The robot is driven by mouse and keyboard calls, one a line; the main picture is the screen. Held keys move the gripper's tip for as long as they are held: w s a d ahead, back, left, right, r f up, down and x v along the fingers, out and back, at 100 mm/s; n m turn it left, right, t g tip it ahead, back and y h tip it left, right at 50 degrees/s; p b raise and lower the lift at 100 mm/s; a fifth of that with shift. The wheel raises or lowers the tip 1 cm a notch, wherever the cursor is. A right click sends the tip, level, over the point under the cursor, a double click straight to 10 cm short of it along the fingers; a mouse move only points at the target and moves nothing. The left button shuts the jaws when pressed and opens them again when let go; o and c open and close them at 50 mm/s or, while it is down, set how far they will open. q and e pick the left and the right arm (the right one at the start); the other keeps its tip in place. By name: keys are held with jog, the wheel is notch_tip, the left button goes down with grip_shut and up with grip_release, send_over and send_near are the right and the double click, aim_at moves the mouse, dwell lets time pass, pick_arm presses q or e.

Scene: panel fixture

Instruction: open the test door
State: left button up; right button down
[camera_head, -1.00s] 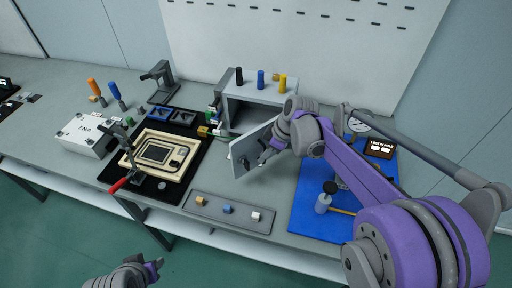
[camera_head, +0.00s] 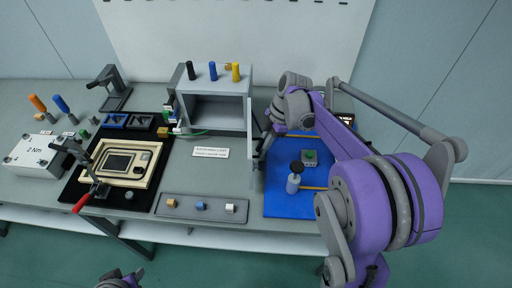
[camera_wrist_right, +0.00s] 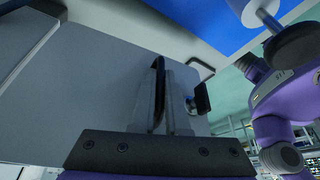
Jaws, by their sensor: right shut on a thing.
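The grey test box (camera_head: 213,110) stands on the bench with its front open and its inside showing empty. Its test door (camera_head: 256,160) stands out from the box's right side, seen nearly edge-on. My right gripper (camera_head: 266,143) is at the door's right face. In the right wrist view, the door's grey panel (camera_wrist_right: 90,80) fills the left and middle, and my right gripper's fingers (camera_wrist_right: 172,95) are shut on a dark handle (camera_wrist_right: 158,90), partly hidden by them. My left gripper (camera_head: 125,280) is at the bottom edge, cut off and away from the box.
A grey tray (camera_head: 201,207) with small blocks lies in front. A black fixture with a cream panel (camera_head: 121,163) stands left. A label card (camera_head: 211,152) lies before the box.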

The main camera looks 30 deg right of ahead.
jog(key=shift+d, duration=0.25)
jog(key=c, duration=1.2)
grip_release()
jog(key=v, duration=1)
jog(key=shift+r+p, duration=0.3)
jog(key=shift+r, duration=0.1)
jog(key=shift+d, duration=0.1)
